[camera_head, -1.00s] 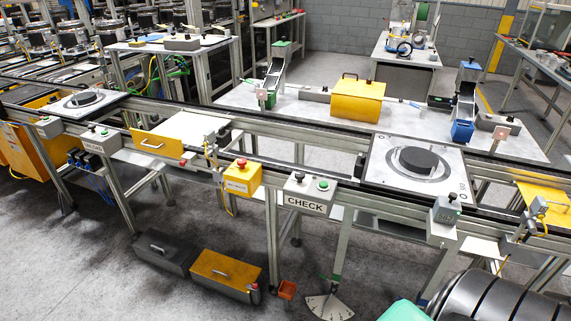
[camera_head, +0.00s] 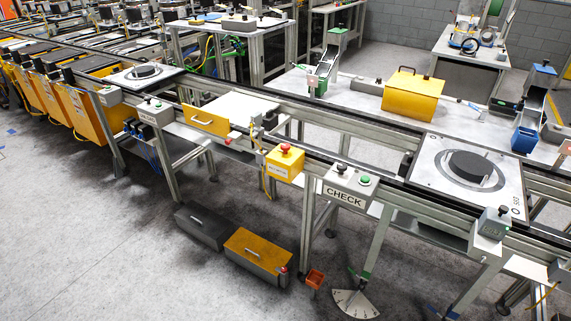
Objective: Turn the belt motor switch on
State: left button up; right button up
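I cannot tell which control is the belt motor switch, as most labels are too small to read. A grey box labelled CHECK (camera_head: 345,195) on the conveyor's front rail has a black knob (camera_head: 343,170) and a green button (camera_head: 364,181). Left of it is a yellow box (camera_head: 283,166) with a red mushroom button (camera_head: 286,148). Further left is a small grey control box (camera_head: 153,112) with a knob and a label, and another small box (camera_head: 109,95). A grey box with a black knob (camera_head: 492,224) is at the right. Neither gripper is in view.
The conveyor carries pallets with dark discs, one at the right (camera_head: 425,188) and one at the left (camera_head: 119,77). Black and yellow cases (camera_head: 260,250) lie on the floor beneath. Yellow bins (camera_head: 85,110) stand at the left. The floor in front (camera_head: 110,250) is clear.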

aim_at(284, 148)
jog(key=i+j+z, duration=0.4)
jog(key=i+j, duration=0.15)
jog(key=j, duration=0.15)
jog(key=i+j+z, duration=0.2)
jog(key=j, duration=0.2)
